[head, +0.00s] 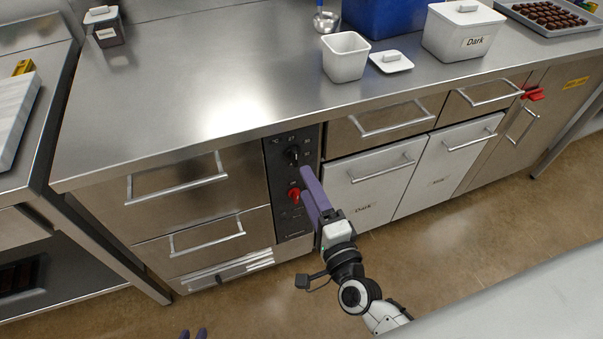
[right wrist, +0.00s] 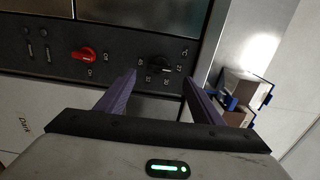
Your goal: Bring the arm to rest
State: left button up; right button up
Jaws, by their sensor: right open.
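My right gripper (head: 308,182) has purple fingers and is in front of the dark control panel (head: 291,222) in the counter front. It is open, with nothing between its fingers. In the right wrist view the black knob (right wrist: 158,67) shows in the gap beyond the fingertips (right wrist: 160,80), apart from them as far as I can tell. The red knob (right wrist: 88,54) is to its left there. In the head view the black knob (head: 292,155) is above the red knob (head: 294,194).
The steel counter (head: 220,85) carries a white tub (head: 346,57), a lid (head: 391,62), a "Dark" container (head: 463,30), a blue bin (head: 382,15) and a tray of chocolates (head: 545,16). Drawer handles (head: 178,180) stick out. The floor in front is free.

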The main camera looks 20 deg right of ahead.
jog(key=shift+s, duration=1.15)
jog(key=s+a+f+n+g+y, duration=0.2)
jog(key=s+a+n+g+y, duration=0.45)
jog(key=n, duration=0.75)
jog(key=s+d+f+n+g+h, duration=0.1)
jog(key=s+d+n+g+h, duration=0.55)
jog(key=s+d, duration=0.7)
jog(key=w+a+f+t+y, duration=0.1)
jog(key=w+a+f, duration=0.1)
jog(key=f, duration=0.4)
jog(key=w+a+f+m+t, duration=0.1)
jog(key=w+a+f+t, duration=0.1)
jog(key=a+f, duration=0.2)
jog(key=shift+a+f+t+y, duration=0.3)
jog(key=shift+a+f+y, duration=0.1)
jog(key=shift+f, duration=0.45)
